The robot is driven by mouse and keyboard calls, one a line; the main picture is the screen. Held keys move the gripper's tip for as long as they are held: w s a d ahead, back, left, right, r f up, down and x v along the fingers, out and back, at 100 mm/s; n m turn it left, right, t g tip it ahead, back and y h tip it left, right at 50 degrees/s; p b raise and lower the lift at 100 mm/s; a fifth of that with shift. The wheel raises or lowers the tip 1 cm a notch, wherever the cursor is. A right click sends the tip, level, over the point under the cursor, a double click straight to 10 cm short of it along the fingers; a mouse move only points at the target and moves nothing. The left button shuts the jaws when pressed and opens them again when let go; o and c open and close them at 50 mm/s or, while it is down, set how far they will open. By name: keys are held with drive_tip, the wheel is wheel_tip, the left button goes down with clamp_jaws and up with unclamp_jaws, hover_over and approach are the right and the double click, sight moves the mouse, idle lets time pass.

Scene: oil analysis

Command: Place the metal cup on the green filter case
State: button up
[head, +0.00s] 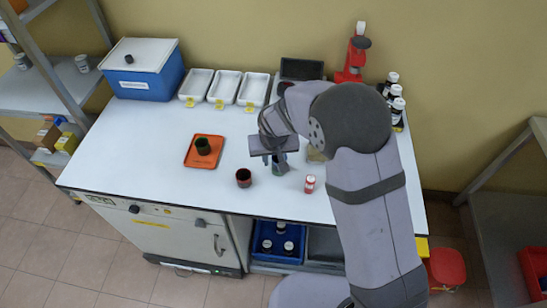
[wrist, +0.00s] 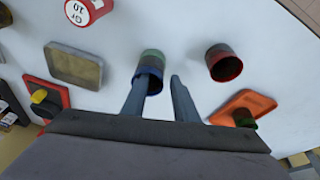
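My gripper (wrist: 163,76) is open, with its two fingers apart and nothing clearly held between them. In the head view this piece (head: 280,166) is just below my gripper (head: 273,157). A dark green cup-like piece (head: 203,146) sits on an orange tray (head: 190,158) to the left. A dark red-brown cup (head: 243,178) stands on the table. I cannot tell for certain which piece is the metal cup.
White trays (head: 226,86), a blue box (head: 144,83), a red device (head: 354,60) and dark bottles (head: 395,103) line the back. The front-left table top is clear.

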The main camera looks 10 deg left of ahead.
drive_tip(key=shift+r, duration=0.15)
drive_tip(key=b+v, duration=0.2)
drive_tip(key=v, duration=1)
drive_tip(key=s+d+f+m+g, duration=0.1)
drive_tip(key=s+d+f, duration=0.2)
drive_tip(key=s+d, duration=0.6)
drive_tip(key=s+d+f+m+g, duration=0.2)
drive_tip(key=s+d+f, duration=0.1)
drive_tip(key=s+d, duration=0.6)
drive_tip(key=d, duration=0.4)
drive_tip(key=shift+s+f+h, duration=0.3)
drive_tip(key=shift+s+f, duration=0.05)
